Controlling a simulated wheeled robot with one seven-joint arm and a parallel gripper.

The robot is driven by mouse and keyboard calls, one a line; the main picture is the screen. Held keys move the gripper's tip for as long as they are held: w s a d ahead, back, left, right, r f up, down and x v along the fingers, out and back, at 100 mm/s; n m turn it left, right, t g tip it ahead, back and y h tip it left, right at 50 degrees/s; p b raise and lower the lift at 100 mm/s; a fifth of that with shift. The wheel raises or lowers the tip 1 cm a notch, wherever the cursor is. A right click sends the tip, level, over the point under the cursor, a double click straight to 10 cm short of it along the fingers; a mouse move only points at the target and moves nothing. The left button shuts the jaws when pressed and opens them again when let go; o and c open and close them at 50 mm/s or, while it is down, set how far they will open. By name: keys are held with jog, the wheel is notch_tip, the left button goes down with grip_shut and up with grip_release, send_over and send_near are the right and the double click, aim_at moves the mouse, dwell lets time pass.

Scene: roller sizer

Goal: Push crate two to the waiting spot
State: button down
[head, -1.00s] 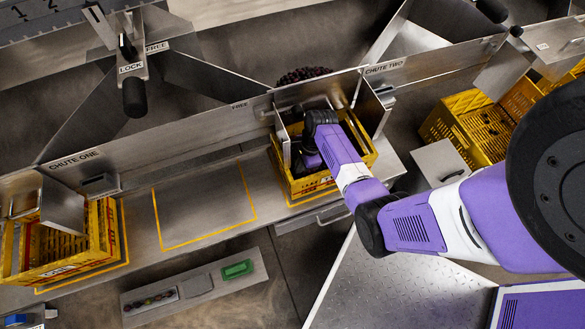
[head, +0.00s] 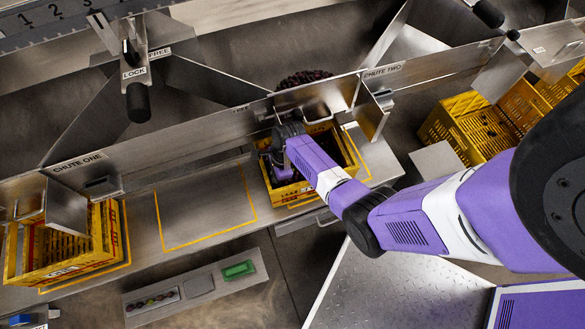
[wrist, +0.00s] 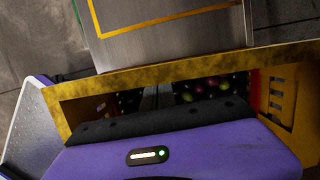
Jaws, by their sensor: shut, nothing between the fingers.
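Crate two, a yellow slatted crate (head: 310,193), stands on the steel bench below the chute two sign, shifted left of its yellow floor outline. My gripper (head: 281,168) reaches down inside the crate by its left wall, shut with nothing held; its fingertips are mostly hidden. In the wrist view, the crate's worn yellow rim (wrist: 200,66) runs across just ahead of my purple gripper body. Dark and coloured round fruit shows inside the crate. The waiting spot, an empty yellow-outlined rectangle (head: 205,208), lies just left of the crate; it also shows in the wrist view (wrist: 165,38).
Another yellow crate (head: 75,250) stands under chute one at the left. A steel wall (head: 215,128) runs along the bench's back. A control panel with a green button (head: 238,270) sits in front. More yellow crates (head: 470,125) stand at the right.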

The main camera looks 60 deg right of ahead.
jog(key=w+a, duration=0.4)
jog(key=a, duration=0.1)
jog(key=w+a+b, duration=0.1)
jog(key=w+a, duration=0.3)
jog(key=a, duration=0.1)
jog(key=w+a+b, duration=0.1)
jog(key=w+a, duration=0.4)
jog(key=shift+a+f, duration=0.15)
jog(key=shift+a, duration=0.1)
jog(key=w+a+b, duration=0.3)
jog(key=a, duration=0.1)
jog(key=w+a+b, duration=0.4)
jog(key=a, duration=0.1)
jog(key=w+a+b, duration=0.4)
jog(key=shift+w+a, duration=0.1)
jog(key=shift+a, duration=0.05)
jog(key=shift+w+a+b, duration=0.3)
jog(key=shift+a+b, duration=0.05)
jog(key=shift+b, duration=0.2)
jog(key=shift+r, duration=0.2)
